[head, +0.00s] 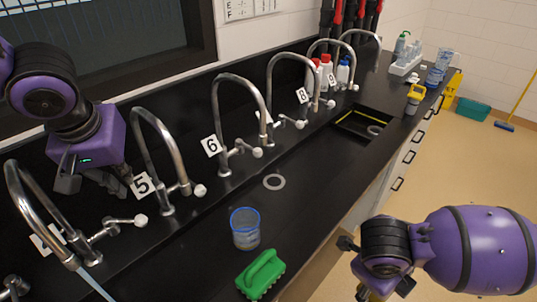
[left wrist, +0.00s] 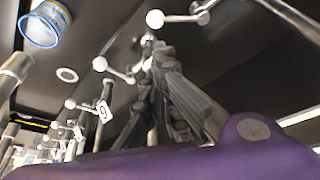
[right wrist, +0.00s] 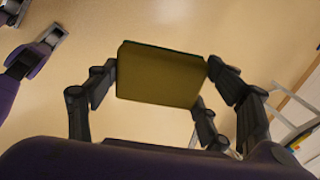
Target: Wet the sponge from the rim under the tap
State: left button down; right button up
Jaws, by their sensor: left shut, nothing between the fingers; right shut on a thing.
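My right gripper (right wrist: 160,80) is shut on an olive-yellow sponge (right wrist: 160,75), which lies flat between its fingers over the floor in the right wrist view. My left gripper (head: 122,186) is shut and empty behind the tap at tag 5 (head: 142,185). It also shows in the left wrist view (left wrist: 150,50).
A blue-rimmed beaker (head: 245,230) and a green brush (head: 261,274) stand on the black counter. Several curved taps (head: 240,90) line the wall side. A dark sink (head: 365,122) and bottles lie farther back.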

aim_at(125, 221)
jog(key=shift+w+a, duration=0.2)
jog(key=shift+w, duration=0.1)
jog(key=shift+s+f, duration=0.1)
jog(key=shift+f, duration=0.1)
pick_arm(q)
jog(key=b+x, duration=0.1)
jog(key=x, duration=0.8)
jog(key=shift+w+a+f, duration=0.15)
jog(key=shift+w+f, duration=0.15)
jog(key=shift+w, duration=0.05)
pick_arm(e)
jog(key=f, duration=0.1)
jog(key=s+f, duration=0.1)
jog(key=shift+d+f, duration=0.1)
jog(key=shift+f, duration=0.2)
